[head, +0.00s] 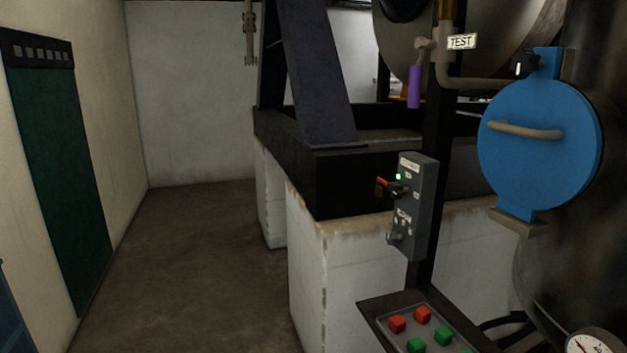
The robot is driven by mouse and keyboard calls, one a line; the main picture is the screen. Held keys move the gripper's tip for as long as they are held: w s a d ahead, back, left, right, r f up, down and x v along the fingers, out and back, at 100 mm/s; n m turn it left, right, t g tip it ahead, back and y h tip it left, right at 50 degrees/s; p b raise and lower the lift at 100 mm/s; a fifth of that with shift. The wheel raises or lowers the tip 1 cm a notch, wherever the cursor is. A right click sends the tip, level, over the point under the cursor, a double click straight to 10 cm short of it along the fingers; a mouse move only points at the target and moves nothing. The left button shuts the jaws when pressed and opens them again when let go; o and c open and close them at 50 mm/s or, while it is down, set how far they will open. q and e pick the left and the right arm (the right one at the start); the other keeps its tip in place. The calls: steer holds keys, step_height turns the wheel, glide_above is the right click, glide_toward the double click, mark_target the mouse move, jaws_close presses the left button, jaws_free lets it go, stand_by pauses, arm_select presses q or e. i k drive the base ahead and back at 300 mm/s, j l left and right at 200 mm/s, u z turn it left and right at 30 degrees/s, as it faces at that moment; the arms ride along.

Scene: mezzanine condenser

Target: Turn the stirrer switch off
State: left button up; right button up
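A grey switch box (416,205) is fixed to a dark upright post, right of the middle in the head view. Its upper part has a small lit green lamp (398,176) and a rotary switch with a red and black handle (384,187). A grey knob (394,238) sits lower on the box. The box's labels are too small to read, so I cannot tell which control is the stirrer's. Neither of my grippers shows in the head view.
A blue round hatch with a handle (540,145) and a purple-handled valve (414,86) are at the right. A gauge (592,345) is at bottom right. The floor (200,270) at left is clear.

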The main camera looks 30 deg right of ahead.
mark_target(397, 190)
steer(key=i+j+z, duration=0.1)
steer(key=i, duration=0.5)
steer(key=i+j+z, duration=0.15)
steer(key=i, duration=0.45)
